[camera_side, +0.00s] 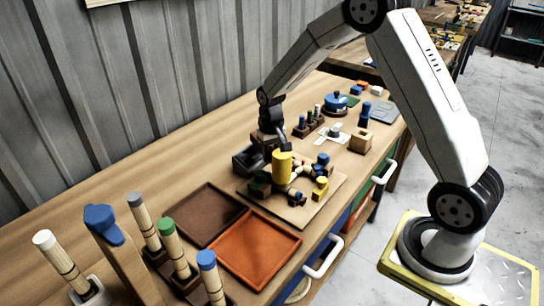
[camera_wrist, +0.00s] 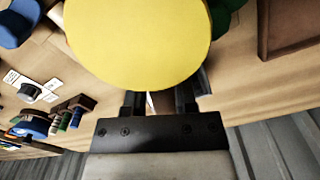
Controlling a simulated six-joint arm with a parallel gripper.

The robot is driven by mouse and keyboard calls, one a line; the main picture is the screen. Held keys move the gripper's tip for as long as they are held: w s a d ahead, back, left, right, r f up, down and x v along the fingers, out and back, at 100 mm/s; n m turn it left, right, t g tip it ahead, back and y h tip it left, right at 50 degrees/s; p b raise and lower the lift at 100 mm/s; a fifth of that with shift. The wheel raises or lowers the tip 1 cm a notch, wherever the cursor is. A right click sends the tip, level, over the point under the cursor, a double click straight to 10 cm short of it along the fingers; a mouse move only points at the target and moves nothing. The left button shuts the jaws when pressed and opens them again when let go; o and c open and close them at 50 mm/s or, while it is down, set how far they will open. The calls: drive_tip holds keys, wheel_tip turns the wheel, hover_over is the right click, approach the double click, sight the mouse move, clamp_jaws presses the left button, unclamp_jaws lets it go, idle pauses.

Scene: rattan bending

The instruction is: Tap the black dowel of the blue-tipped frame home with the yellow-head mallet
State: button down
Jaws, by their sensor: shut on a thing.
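The yellow mallet head (camera_side: 283,167) stands over the work board in the side view. It fills the top middle of the wrist view (camera_wrist: 140,40) at close range. My gripper (camera_side: 284,148) is shut on the mallet; a pale bit of handle shows between the fingers in the wrist view. Blue-tipped parts (camera_side: 322,159) sit on the board (camera_side: 305,218), to the right of the mallet head. I cannot make out the black dowel for certain, nor whether the head touches anything below it.
Yellow (camera_side: 320,188) and green (camera_side: 260,184) parts share the board. A brown tray (camera_side: 205,214) and an orange tray (camera_side: 255,248) lie nearer the camera. Upright mallets or dowels with coloured ends (camera_side: 170,242) stand at the front left. A blue pot (camera_side: 336,103) stands behind.

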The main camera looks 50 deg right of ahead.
drive_tip(key=shift+r, duration=1.45)
drive_tip(key=shift+f, duration=1.8)
drive_tip(key=shift+r, duration=0.15)
drive_tip(key=shift+r, duration=1.6)
drive_tip(key=shift+f, duration=0.35)
